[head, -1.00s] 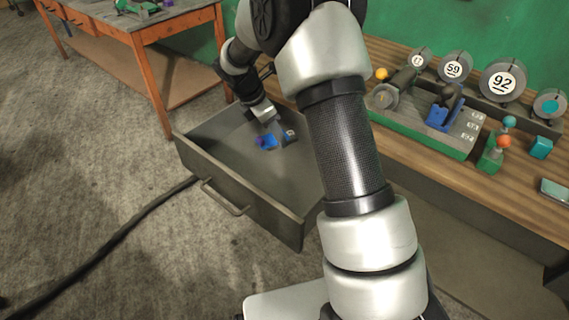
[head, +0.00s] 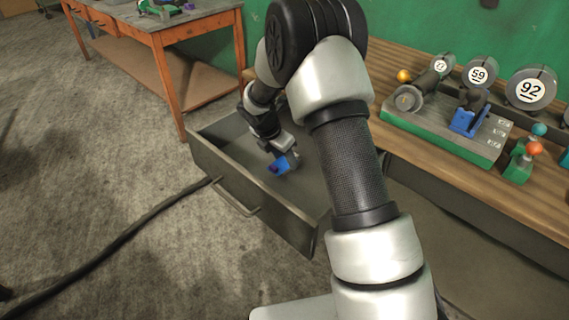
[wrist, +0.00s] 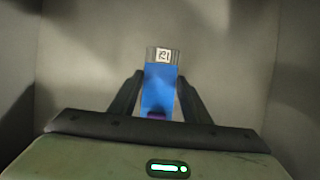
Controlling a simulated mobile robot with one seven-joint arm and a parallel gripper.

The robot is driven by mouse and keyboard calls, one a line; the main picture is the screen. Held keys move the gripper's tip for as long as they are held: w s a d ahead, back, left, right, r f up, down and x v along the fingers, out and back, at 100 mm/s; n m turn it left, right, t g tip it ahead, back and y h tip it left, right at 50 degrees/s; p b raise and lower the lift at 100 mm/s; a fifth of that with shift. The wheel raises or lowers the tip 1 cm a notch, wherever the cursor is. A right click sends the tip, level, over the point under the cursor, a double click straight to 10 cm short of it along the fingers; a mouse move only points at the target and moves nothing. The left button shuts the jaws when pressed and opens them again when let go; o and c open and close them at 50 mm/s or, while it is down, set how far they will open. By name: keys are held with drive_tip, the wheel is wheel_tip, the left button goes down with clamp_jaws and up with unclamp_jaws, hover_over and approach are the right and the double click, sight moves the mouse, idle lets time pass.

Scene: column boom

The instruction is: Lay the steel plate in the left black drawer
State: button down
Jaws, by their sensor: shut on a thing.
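The open dark grey drawer (head: 222,172) stands out below the bench at the left. My gripper (wrist: 160,80) is shut on a narrow flat piece (wrist: 160,95), which I take for the steel plate. The piece has a blue body, a purple near end and a grey far end with a small white label. In the head view the blue piece (head: 284,163) shows inside the drawer's outline, below my gripper (head: 287,154). The wrist view shows the drawer's floor and walls around it. I cannot tell whether the piece touches the floor. My arm hides the drawer's right side.
The wooden bench (head: 440,160) at the right carries a green-based rack (head: 440,133) with numbered round weights and a blue part. An orange-legged table (head: 180,70) stands behind left. A dark cable (head: 120,232) runs over the floor to the drawer. The drawer floor around the piece looks clear.

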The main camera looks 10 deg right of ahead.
drive_tip(key=shift+f, duration=0.65)
drive_tip(key=shift+f, duration=0.1)
drive_tip(key=c, duration=1)
unclamp_jaws()
drive_tip(key=shift+f, duration=0.1)
